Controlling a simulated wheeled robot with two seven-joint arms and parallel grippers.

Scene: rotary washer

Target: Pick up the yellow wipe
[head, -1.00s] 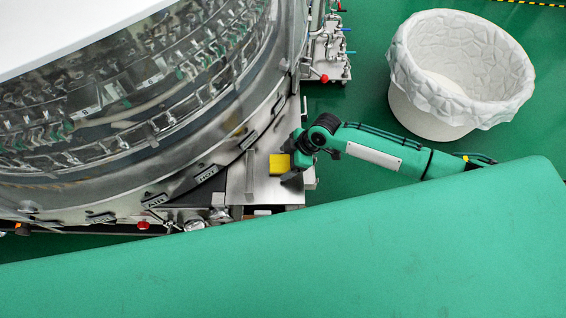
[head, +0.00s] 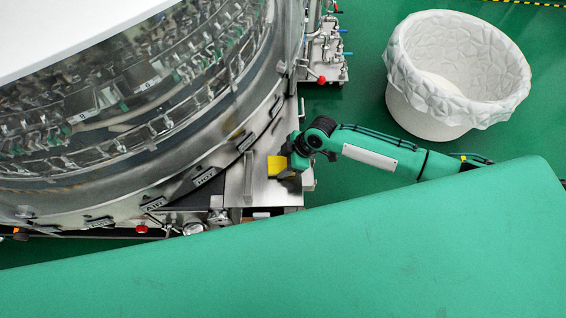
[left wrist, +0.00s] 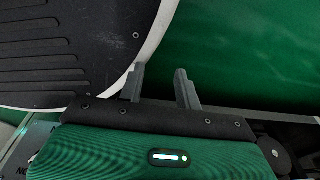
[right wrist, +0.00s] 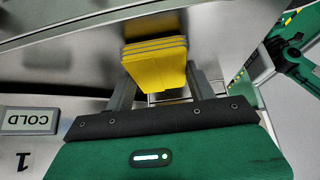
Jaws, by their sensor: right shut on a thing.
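The yellow wipe (head: 277,165) is at the metal ledge on the side of the rotary washer, and looks like a folded stack in the right wrist view (right wrist: 156,66). My right gripper (head: 284,166) reaches it from the right and is shut on it, with one finger on each side in the right wrist view. I cannot tell whether the wipe still touches the ledge. My left gripper (left wrist: 159,82) shows only in the left wrist view; its fingers are apart with nothing between them.
The round washer (head: 150,130) fills the left. Its metal ledge (head: 262,192) lies under my right gripper. A lined white bin (head: 455,75) stands at the upper right on green floor. A "COLD" label (right wrist: 28,120) shows in the right wrist view. Piping (head: 325,55) stands behind the ledge.

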